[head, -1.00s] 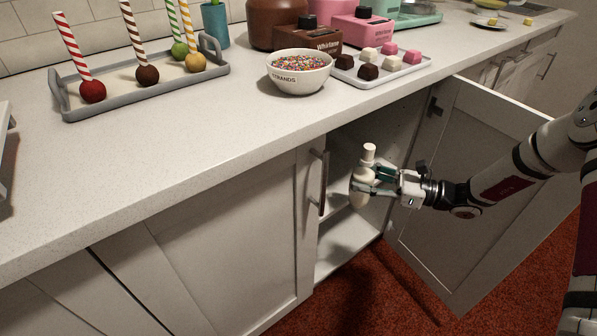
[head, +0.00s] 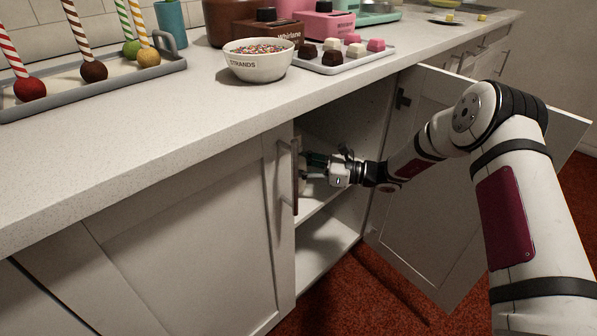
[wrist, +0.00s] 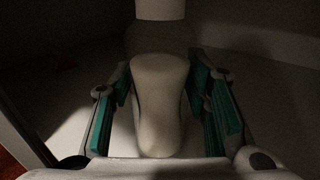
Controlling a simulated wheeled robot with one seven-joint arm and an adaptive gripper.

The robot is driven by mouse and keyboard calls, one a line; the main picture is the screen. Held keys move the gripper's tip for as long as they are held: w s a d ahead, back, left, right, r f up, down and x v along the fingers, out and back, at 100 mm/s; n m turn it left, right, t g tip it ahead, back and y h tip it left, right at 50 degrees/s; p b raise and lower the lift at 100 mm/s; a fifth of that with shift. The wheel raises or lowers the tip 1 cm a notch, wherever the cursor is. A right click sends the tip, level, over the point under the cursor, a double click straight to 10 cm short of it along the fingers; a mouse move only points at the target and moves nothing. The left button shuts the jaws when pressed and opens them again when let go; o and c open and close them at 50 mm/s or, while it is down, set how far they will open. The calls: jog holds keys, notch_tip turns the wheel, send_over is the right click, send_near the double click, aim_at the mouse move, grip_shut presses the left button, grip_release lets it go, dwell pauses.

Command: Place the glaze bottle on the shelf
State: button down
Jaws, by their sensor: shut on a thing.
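The glaze bottle (wrist: 160,105) is pale cream with a white cap (wrist: 160,9), and it stands between the green-padded fingers in the wrist view. My gripper (wrist: 161,88) is shut on its body. In the head view my gripper (head: 312,167) is inside the open cabinet, above the inner shelf (head: 318,207). There the bottle is mostly hidden behind the left cabinet door and its handle. The bottle looks roughly upright. I cannot tell whether its base touches the shelf.
The closed left door (head: 205,235) with its handle (head: 286,178) borders the opening. The open right door (head: 425,235) swings out beside my arm. The cabinet floor (head: 325,257) is clear. The counter (head: 170,125) above holds a sprinkle bowl (head: 259,64) and a sweets tray (head: 345,62).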

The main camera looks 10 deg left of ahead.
jog(key=shift+f, duration=0.25)
jog(key=c, duration=0.9)
grip_release()
jog(key=shift+f, duration=0.1)
jog(key=shift+d+r, duration=0.2)
jog(key=shift+d, duration=0.1)
jog(key=shift+s+d+p, duration=0.15)
jog(key=shift+d+p, duration=0.5)
jog(key=shift+d, duration=1.1)
jog(key=shift+s+d+p, duration=0.1)
jog(key=shift+d+p, duration=0.55)
jog(key=shift+d, duration=1.05)
